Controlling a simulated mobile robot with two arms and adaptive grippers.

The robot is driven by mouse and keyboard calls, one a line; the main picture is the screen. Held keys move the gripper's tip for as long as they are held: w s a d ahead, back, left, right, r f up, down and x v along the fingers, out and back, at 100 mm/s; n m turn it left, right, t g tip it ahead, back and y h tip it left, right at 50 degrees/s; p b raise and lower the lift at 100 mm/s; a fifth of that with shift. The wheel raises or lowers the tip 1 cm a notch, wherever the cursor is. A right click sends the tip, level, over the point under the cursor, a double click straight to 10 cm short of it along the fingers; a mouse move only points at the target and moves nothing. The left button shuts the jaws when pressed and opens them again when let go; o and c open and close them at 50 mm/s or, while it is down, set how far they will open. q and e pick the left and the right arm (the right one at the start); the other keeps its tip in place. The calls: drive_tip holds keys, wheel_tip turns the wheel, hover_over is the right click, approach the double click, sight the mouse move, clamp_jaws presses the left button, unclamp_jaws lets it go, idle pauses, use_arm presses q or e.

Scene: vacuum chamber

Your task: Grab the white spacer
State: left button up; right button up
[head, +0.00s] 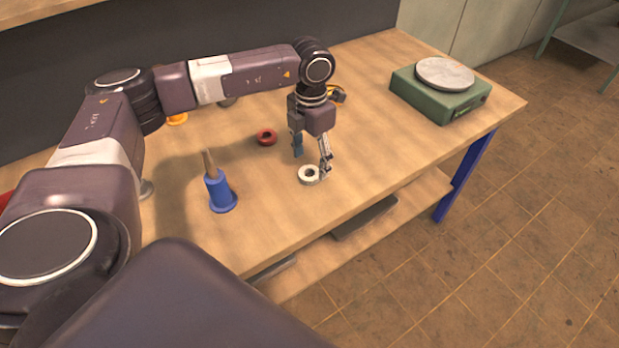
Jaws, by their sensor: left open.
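The white spacer (309,175) is a small pale ring lying flat on the wooden workbench (370,130), near its front edge. My left gripper (312,164) hangs over the bench pointing down, with its fingers spread open. One fingertip is at the right side of the ring, and the other is above and behind it in the picture. I cannot tell whether either finger touches the ring. The gripper is empty. My right gripper is not in view.
A red ring (267,137) lies behind the spacer. A blue spool-like holder (220,192) with a wooden peg stands to the left. A green scale (440,92) with a round plate stands at the right. A yellow-black object (338,95) sits behind the gripper.

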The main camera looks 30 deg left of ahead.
sight(310, 168)
use_arm(q)
wheel_tip(310, 168, down, 4)
drive_tip(key=shift+a+r+b, duration=0.15)
drive_tip(key=shift+b, duration=0.7)
drive_tip(key=shift+r, duration=0.1)
drive_tip(key=shift+s, duration=0.1)
drive_tip(key=c, duration=1.1)
drive_tip(key=shift+r, duration=0.1)
